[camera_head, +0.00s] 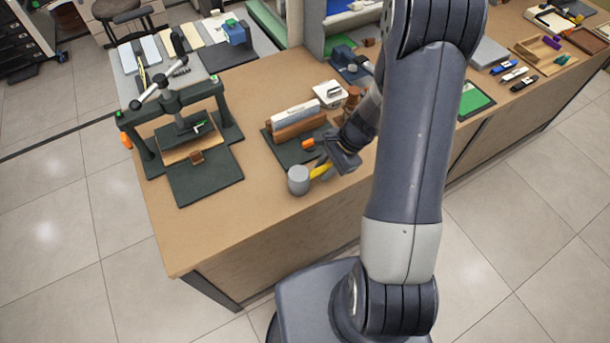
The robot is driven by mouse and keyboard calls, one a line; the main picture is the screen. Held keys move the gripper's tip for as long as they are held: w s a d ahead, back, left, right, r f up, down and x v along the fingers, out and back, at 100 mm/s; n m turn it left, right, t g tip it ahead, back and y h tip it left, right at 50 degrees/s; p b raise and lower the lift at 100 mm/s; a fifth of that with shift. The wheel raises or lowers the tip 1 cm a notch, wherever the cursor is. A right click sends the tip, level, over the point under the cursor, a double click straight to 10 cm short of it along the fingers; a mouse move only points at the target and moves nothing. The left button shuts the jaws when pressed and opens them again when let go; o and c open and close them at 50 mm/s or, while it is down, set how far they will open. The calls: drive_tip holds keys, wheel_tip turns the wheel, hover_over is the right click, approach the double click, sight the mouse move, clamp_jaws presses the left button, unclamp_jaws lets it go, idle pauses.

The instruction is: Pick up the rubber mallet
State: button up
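The rubber mallet has a grey cylindrical head (298,180) and a yellow handle (320,172). It is near the front edge of the wooden-topped bench (225,225), with the head to the left and the handle running right toward my gripper (329,165). My gripper is at the far end of the handle, and its body hides the handle's end. I cannot tell whether the fingers are closed on the handle or only around it. Whether the mallet rests on the bench or is slightly raised is also unclear.
A dark press (180,125) with a flat board stands on the left. A white device (330,94) is further back. The bench's front left is clear.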

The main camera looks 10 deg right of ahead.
drive_tip(key=shift+f, duration=0.15)
idle(0.3)
drive_tip(key=shift+c, duration=0.2)
clamp_jaws()
